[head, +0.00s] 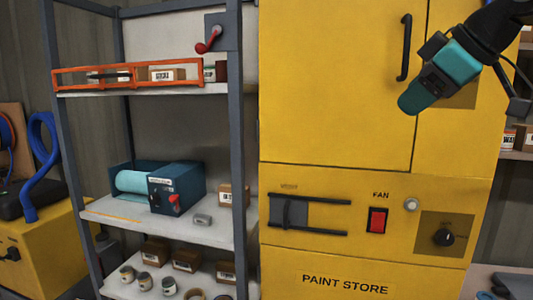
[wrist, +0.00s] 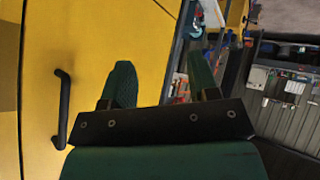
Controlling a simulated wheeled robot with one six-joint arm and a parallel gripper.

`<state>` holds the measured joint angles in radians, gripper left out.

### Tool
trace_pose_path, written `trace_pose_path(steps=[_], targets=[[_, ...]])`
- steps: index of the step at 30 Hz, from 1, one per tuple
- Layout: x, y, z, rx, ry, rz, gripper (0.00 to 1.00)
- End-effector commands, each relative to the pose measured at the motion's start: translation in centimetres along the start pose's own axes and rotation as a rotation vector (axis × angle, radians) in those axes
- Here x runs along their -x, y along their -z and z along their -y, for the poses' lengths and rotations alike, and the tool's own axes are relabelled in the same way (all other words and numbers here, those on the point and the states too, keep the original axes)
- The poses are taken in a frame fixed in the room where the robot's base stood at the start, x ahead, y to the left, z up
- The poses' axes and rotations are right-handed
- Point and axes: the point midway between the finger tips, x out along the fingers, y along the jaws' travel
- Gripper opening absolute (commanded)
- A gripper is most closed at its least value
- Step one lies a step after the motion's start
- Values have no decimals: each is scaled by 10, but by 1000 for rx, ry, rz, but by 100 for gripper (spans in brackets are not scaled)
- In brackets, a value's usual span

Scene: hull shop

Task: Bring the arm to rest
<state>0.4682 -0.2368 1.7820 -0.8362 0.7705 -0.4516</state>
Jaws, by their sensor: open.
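My gripper (head: 412,102) hangs at the top right of the head view, on a black and teal arm end in front of the yellow paint store cabinet (head: 340,85). It points down and to the left. In the wrist view its two green fingers (wrist: 160,80) stand apart with nothing between them. Whether it touches the cabinet cannot be told from the head view, but no contact shows in the wrist view.
The cabinet has a black door handle (head: 406,48), also in the wrist view (wrist: 63,108), a red fan switch (head: 377,220) and a dial (head: 444,237). A grey shelf unit (head: 245,130) stands left, with an orange rail (head: 125,73) and a blue machine (head: 175,186).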

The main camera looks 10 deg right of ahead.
Motion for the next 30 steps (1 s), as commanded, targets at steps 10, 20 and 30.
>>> trace_pose_path(steps=[10,20,30], targets=[[-103,-87,237,-286,462,297,55],[-102,-158,322,-338,549,522,55],[-102,-159,322,-339,550,525,55]])
